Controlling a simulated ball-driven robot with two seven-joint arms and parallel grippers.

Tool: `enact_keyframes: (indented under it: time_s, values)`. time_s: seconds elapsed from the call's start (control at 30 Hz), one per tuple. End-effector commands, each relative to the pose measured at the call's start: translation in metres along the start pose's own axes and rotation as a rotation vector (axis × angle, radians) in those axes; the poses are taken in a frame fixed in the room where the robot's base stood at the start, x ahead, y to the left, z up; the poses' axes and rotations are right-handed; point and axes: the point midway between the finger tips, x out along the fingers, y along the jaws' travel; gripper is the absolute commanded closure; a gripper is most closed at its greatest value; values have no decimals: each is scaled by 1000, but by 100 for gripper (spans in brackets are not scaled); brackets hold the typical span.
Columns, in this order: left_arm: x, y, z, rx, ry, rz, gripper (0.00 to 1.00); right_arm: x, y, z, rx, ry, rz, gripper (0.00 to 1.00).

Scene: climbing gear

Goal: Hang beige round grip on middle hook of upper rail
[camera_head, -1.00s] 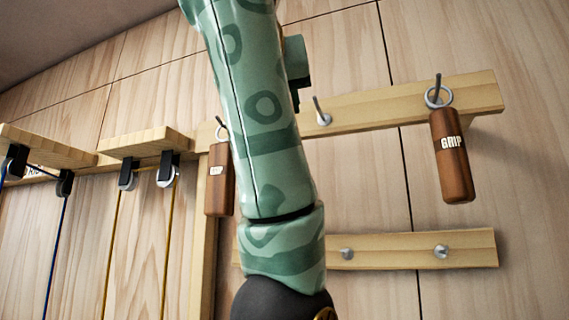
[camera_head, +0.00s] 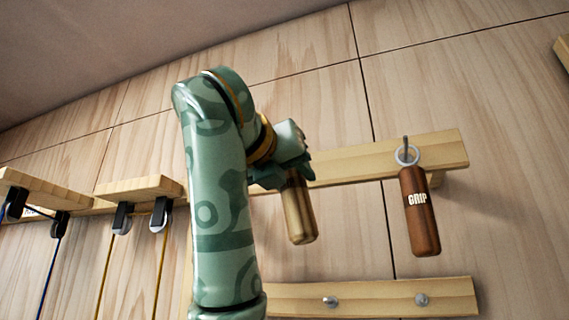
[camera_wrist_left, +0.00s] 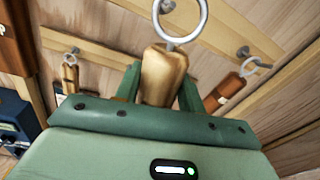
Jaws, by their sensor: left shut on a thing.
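The beige round grip (camera_head: 300,212) hangs down from my left gripper (camera_head: 282,176), which is shut on its upper part in front of the upper rail (camera_head: 350,168). In the left wrist view, the beige grip (camera_wrist_left: 165,76) sits between the green fingers (camera_wrist_left: 160,88), its metal ring (camera_wrist_left: 183,24) pointing up. A metal hook (camera_wrist_left: 166,6) shows close to the ring; I cannot tell whether the ring is around it. In the head view my arm and gripper hide the middle hook. A brown grip (camera_head: 418,212) hangs by its ring on the right hook (camera_head: 405,145). My right gripper is out of view.
A lower rail (camera_head: 375,296) with hooks runs below. At the left, short wooden ledges (camera_head: 138,188) carry pulleys and cords. In the left wrist view, other grips hang left (camera_wrist_left: 70,76) and right (camera_wrist_left: 224,92). The wall above the upper rail is clear.

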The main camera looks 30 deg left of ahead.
Motion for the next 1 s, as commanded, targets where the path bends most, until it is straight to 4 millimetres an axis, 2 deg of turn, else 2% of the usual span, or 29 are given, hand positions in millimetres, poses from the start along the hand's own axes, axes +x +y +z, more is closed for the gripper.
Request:
enact_keyframes:
  time_s: [1.0]
  values:
    - [72,8,-2,0,-1,-1,87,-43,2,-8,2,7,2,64]
